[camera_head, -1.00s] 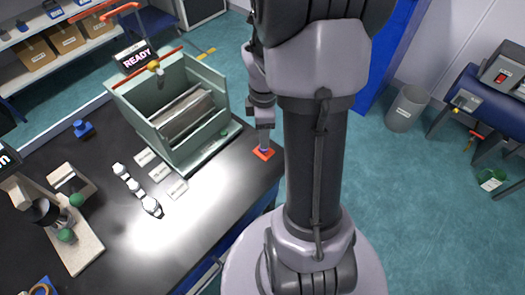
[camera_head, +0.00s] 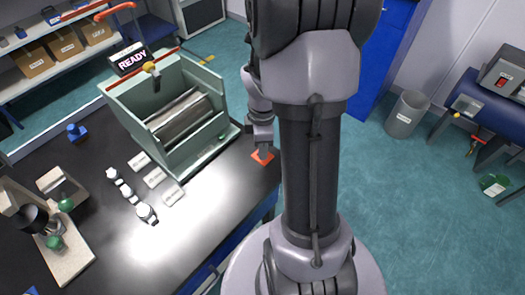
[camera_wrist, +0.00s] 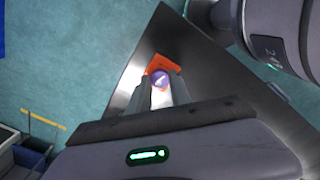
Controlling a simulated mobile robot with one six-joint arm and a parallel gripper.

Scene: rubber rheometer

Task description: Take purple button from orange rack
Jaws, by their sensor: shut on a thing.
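The purple button (camera_wrist: 160,79) shows in the wrist view between the tips of my gripper (camera_wrist: 160,94), which is shut on it. The orange rack (camera_wrist: 158,63) lies right at the button, near a corner of the dark table. In the head view the orange rack (camera_head: 262,157) sits at the table's right edge, with my gripper (camera_head: 263,146) just above it. The button is hidden there. I cannot tell whether the button still touches the rack.
A green machine with a READY display (camera_head: 132,60) stands left of my gripper on the dark table (camera_head: 215,210). Small white pieces and labels lie in front of it. A grey bin (camera_head: 406,114) stands on the floor to the right.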

